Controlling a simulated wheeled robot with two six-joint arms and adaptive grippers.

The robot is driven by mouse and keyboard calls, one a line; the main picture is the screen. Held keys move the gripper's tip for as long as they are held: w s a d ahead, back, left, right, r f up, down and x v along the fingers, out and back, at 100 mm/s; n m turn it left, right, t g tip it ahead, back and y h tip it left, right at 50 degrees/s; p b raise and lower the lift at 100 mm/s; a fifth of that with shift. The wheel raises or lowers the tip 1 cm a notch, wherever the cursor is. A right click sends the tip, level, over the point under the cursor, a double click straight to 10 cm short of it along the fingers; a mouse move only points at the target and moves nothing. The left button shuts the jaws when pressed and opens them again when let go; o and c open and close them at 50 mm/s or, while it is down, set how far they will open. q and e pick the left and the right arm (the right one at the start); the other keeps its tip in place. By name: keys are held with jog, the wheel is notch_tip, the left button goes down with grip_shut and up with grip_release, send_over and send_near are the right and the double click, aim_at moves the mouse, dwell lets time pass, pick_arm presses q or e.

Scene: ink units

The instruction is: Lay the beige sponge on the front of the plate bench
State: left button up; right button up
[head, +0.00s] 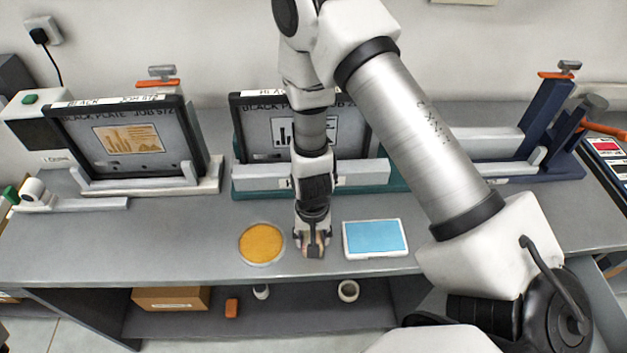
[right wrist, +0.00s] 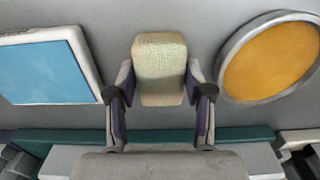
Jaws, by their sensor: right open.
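The beige sponge (right wrist: 160,68) lies on the grey plate bench (head: 150,240), near its front edge, between a round orange pad and a blue pad. In the head view my gripper mostly hides it. My right gripper (head: 313,250) points down over the sponge. In the right wrist view its two fingers (right wrist: 160,105) stand apart on either side of the near part of the sponge, with thin gaps visible. I cannot tell how far down the fingertips reach. My left gripper is in neither view.
The round orange pad (head: 261,243) lies left of the gripper and the white-rimmed blue pad (head: 375,238) right. Framed plates (head: 130,140) stand in holders behind. A dark blue clamp stand (head: 545,125) is at the back right. A lower shelf holds a cardboard box (head: 170,299).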

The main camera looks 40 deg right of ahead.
jog(key=shift+o, duration=1.1)
jog(key=shift+d, duration=0.3)
jog(key=shift+s+d, duration=0.15)
jog(key=shift+a+r+p, duration=0.3)
jog(key=shift+r, duration=0.1)
notch_tip(320, 180, up, 8)
jog(key=p, duration=0.7)
jog(key=shift+d, duration=0.15)
jog(key=shift+n+h, duration=0.3)
jog(key=shift+n, duration=0.6)
jog(key=s+f, duration=0.1)
jog(key=s+f+b, duration=0.1)
jog(key=s, duration=0.1)
jog(key=s+d, duration=0.1)
jog(key=shift+s+f+b, duration=0.3)
jog(key=shift+s+f, duration=0.1)
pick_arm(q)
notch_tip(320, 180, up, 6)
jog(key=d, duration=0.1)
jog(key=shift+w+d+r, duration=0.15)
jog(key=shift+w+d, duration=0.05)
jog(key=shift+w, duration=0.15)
pick_arm(e)
jog(key=s+f+n, duration=0.3)
jog(key=s+f, duration=0.4)
jog(key=s, duration=0.3)
jog(key=shift+a+n, duration=0.3)
jog(key=shift+n, duration=0.1)
